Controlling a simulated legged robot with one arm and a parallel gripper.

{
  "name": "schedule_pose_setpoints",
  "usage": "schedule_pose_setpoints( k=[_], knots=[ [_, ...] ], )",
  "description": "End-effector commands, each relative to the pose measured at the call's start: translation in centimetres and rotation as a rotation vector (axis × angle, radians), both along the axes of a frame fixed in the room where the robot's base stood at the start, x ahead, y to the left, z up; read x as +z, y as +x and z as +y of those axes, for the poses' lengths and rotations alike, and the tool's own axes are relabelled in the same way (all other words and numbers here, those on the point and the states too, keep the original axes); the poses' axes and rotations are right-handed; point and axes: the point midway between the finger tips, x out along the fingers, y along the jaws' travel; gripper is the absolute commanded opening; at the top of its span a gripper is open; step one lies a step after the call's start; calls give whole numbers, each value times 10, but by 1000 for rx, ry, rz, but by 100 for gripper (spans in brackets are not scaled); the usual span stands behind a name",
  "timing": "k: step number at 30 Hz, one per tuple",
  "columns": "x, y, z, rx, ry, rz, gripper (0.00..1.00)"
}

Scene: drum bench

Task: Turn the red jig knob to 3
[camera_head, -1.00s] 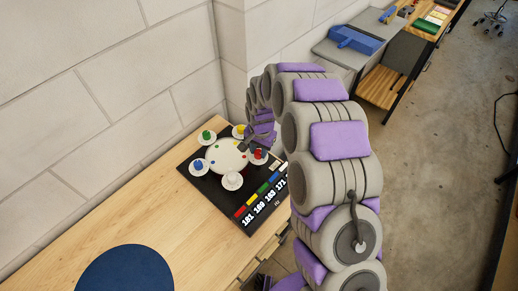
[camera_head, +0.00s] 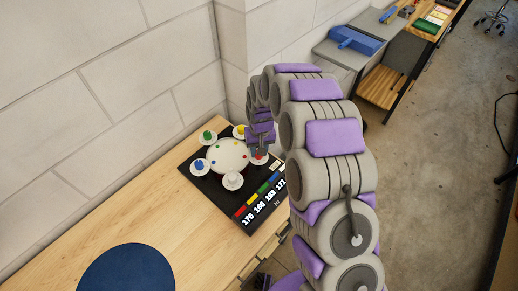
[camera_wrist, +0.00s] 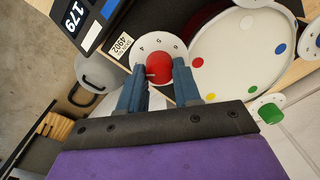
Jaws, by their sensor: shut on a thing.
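The red jig knob (camera_wrist: 159,70) sits on a white round dial (camera_wrist: 160,46) with small numerals near its edge. In the wrist view my gripper (camera_wrist: 160,78) has one dark blue finger on each side of the knob and is shut on it. A dark pointer mark shows on the knob's left side; I cannot tell which numeral it faces. In the head view the red knob (camera_head: 259,154) shows only in part at the right of the black board, beneath my gripper (camera_head: 258,146).
The black board (camera_head: 225,195) carries a white disc (camera_head: 228,154), a green knob (camera_head: 208,135), a blue knob (camera_head: 199,164), a yellow knob (camera_head: 241,130) and a white knob (camera_head: 232,179). Number readouts line its front edge. A dark blue round mat (camera_head: 125,272) lies on the wooden bench.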

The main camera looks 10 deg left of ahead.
Motion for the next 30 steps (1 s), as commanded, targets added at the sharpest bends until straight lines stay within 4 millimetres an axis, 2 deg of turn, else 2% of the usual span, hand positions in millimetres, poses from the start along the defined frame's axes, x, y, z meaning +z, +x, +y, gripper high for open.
schedule_pose_setpoints(
  k=[19,20,27,30],
  knots=[
    [0,0,1,53,1,-1,2],
    [0,0,1,53,1,-1,35],
    [0,0,0,52,1,-1,58],
    [0,0,0,52,1,-1,58]
  ],
)
